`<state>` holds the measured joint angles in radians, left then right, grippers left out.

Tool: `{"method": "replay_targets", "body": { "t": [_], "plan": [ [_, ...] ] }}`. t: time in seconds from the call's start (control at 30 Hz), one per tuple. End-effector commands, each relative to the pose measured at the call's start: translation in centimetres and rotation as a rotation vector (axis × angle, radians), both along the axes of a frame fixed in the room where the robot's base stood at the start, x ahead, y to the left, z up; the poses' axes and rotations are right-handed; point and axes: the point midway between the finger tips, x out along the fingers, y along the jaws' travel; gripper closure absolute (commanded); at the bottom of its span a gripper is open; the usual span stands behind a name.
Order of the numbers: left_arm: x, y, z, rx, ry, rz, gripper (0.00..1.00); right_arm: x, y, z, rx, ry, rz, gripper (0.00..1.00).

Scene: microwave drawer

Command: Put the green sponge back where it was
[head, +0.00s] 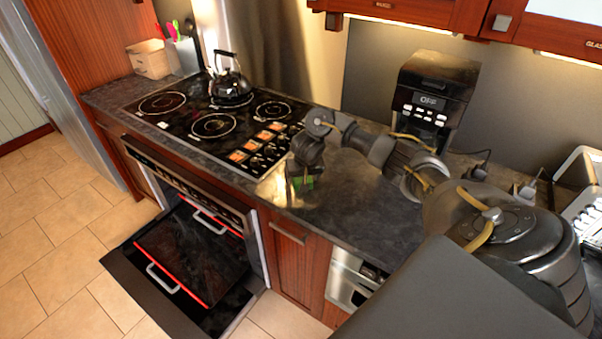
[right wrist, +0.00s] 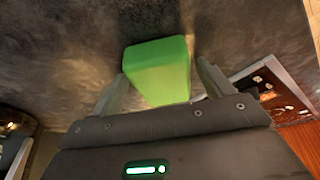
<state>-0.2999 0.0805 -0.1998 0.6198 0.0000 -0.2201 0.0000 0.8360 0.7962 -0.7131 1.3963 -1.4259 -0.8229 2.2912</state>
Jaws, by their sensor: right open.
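The green sponge (head: 303,183) is on the dark countertop (head: 350,215), just right of the cooktop's control panel. It shows large and bright green in the right wrist view (right wrist: 157,70). My right gripper (head: 302,176) reaches down over it from above and is open. In the right wrist view the gripper's fingers (right wrist: 161,75) stand one on each side of the sponge's near part. The right finger shows a small gap to the sponge; whether the left finger touches it I cannot tell. My left gripper is not in view.
A black cooktop (head: 215,125) with a kettle (head: 230,85) lies to the left. The oven door (head: 190,262) hangs open below. A coffee machine (head: 433,98) stands at the back right. A steel drawer front (head: 348,283) is under the counter. Counter around the sponge is mostly clear.

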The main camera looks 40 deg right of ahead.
Motion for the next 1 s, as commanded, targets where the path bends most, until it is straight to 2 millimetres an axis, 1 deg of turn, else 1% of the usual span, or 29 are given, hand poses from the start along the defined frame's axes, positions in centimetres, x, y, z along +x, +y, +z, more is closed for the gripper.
{"method": "replay_targets", "body": {
  "t": [0.03,0.17,0.3,0.53,0.7,1.0],
  "plan": [
    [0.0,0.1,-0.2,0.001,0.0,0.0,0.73,-0.1,0.1,0.1,-0.002,0.006,0.005,0.23],
    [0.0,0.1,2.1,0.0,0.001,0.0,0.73,-0.5,0.6,2.9,-0.002,0.001,0.011,0.23],
    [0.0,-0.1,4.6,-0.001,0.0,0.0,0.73,-1.3,1.2,5.9,-0.003,-0.003,0.014,0.23],
    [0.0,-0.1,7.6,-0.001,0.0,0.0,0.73,-2.9,2.0,9.8,0.0,-0.002,0.01,0.23],
    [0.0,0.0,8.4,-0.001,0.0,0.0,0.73,-3.6,2.4,11.3,0.002,-0.003,0.008,0.23],
    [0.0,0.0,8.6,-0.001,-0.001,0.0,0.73,-3.9,2.6,11.5,0.003,-0.003,0.006,0.23]
  ]
}}
